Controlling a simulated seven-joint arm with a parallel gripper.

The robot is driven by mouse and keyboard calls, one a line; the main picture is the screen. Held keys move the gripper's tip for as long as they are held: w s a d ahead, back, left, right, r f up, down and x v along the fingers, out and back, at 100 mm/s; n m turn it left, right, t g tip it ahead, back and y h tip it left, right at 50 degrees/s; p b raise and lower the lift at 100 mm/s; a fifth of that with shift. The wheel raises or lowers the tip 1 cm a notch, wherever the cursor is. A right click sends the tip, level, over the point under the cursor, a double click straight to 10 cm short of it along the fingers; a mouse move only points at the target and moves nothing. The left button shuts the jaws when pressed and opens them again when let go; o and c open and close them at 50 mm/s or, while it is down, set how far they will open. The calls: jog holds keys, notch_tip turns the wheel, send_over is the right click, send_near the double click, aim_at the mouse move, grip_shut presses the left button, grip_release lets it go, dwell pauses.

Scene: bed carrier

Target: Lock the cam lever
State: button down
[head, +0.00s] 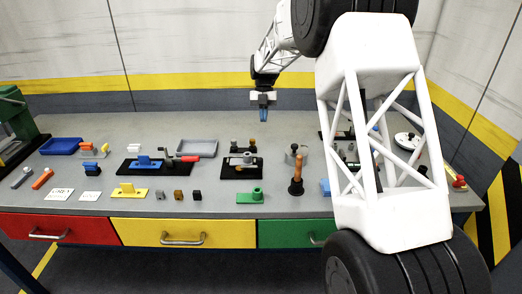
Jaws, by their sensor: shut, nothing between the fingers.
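My gripper (263,116) hangs above the back part of the grey bench, with its blue fingers pointing down and together, and nothing in them. It is apart from everything on the bench. Below it and a little left, a black plate (229,174) carries a grey fixture (245,161) with small dark and brown knobs behind it. Further left, a lever with a red handle (188,158) sits at the right end of another black plate (128,171) that bears a blue part (147,162). I cannot tell for certain which of these is the cam lever, or its lock state.
A grey tray (197,148) lies between the plates at the back. A brown-handled tool (297,175) stands upright to the right. Small blocks and a green part (252,197) line the front. My arm covers much of the right side. The back centre is clear.

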aim_at(261, 158)
jog(key=shift+w+a+f+n, duration=0.3)
jog(key=shift+w+f+n, duration=0.05)
jog(key=shift+w+f, duration=0.15)
jog(key=shift+w+a+f+n, duration=0.25)
jog(key=shift+w+f+n, duration=0.1)
jog(key=shift+w+f, duration=0.1)
jog(key=shift+f, duration=0.1)
jog(key=x, duration=1)
jog(key=shift+s, duration=2.2)
jog(key=shift+s+d+m+y, duration=0.1)
jog(key=shift+s+m+y, duration=0.2)
jog(key=shift+m, duration=0.5)
jog(key=shift+s+d+m+y, duration=0.1)
jog(key=shift+s+m+y, duration=0.2)
jog(key=shift+m, duration=0.5)
